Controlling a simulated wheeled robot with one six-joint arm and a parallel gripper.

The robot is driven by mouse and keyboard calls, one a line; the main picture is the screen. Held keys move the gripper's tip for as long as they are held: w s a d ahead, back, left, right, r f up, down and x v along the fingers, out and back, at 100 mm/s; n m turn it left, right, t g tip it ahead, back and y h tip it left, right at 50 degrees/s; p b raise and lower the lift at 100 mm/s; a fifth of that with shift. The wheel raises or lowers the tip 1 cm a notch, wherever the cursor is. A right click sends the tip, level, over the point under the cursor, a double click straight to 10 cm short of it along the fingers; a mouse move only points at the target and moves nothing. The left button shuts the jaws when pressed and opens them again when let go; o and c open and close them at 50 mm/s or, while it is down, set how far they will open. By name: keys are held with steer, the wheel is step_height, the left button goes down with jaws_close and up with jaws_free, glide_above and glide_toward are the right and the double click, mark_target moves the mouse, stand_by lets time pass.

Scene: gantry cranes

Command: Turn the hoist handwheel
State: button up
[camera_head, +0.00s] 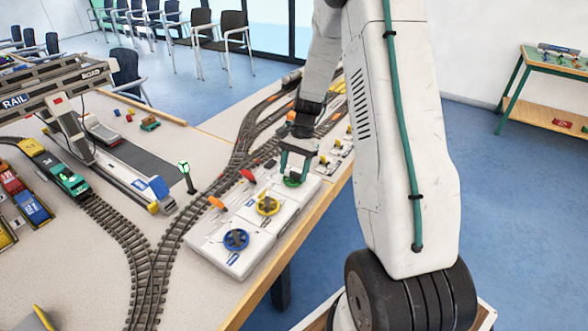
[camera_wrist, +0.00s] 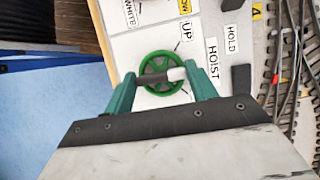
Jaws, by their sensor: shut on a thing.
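The hoist handwheel (camera_wrist: 147,66) is a green spoked wheel on a white panel, beside the labels UP and HOIST in the wrist view. In the head view the green handwheel (camera_head: 291,182) shows at the far end of the white control panel (camera_head: 222,253). My gripper (camera_head: 295,174) reaches down onto it, with green fingers on either side. In the wrist view my gripper (camera_wrist: 163,76) is shut across the wheel, with a dark piece and a pale piece between the fingers. The exact contact is partly hidden.
A yellow handwheel (camera_head: 268,204) and a blue handwheel (camera_head: 236,239) stand nearer on the same panel. Orange (camera_head: 216,203) and red (camera_head: 247,175) levers lie beside them. Model rail track (camera_head: 160,262) runs left of the panel. The wooden table edge (camera_head: 283,250) is close on the right.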

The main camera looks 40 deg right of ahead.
stand_by(0.4)
steer(key=o, duration=1)
steer(key=shift+v, duration=3.9)
